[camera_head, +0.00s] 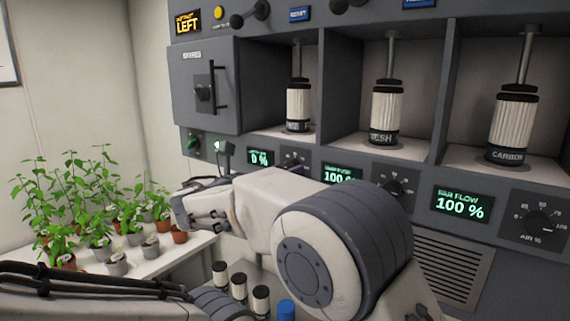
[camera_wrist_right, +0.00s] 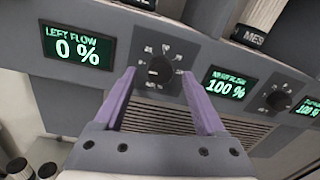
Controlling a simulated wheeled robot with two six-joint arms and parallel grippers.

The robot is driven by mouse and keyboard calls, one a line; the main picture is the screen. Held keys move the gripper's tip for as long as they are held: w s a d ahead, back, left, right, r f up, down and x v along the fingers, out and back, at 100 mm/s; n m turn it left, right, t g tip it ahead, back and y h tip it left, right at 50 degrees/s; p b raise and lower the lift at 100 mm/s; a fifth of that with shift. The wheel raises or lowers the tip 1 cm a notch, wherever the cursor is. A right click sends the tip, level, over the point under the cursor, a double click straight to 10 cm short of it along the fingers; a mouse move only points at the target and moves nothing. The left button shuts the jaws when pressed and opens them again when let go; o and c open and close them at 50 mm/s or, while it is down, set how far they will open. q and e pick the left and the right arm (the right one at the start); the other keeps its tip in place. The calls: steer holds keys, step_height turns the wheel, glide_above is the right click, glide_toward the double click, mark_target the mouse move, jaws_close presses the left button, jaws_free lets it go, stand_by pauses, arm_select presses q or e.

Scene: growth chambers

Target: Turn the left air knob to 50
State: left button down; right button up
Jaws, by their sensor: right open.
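The left air knob (camera_wrist_right: 160,70) is a dark round dial on a grey panel, with scale marks around it. In the head view the knob (camera_head: 294,159) shows only partly above my right arm. The left flow display (camera_wrist_right: 77,47) beside it reads 0 %; it also shows in the head view (camera_head: 260,158). My right gripper (camera_wrist_right: 158,75) is open, its two purple fingers pointing at the panel with the knob between their tips in the picture. I cannot tell whether they touch it. In the head view the fingertips are not clear. My left gripper is not in view.
The middle display (camera_wrist_right: 226,86) reads 100 %, with its own knob (camera_wrist_right: 278,100). Far right, another display (camera_head: 461,204) reads 100 % beside a knob (camera_head: 538,222). Cartridges such as the carbon one (camera_head: 513,130) stand in bays above. Potted plants stand on a white table (camera_head: 190,246) at left.

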steer(key=shift+w+d, duration=0.35)
steer(key=shift+w, duration=0.05)
jaws_close()
steer(key=shift+f, duration=0.1)
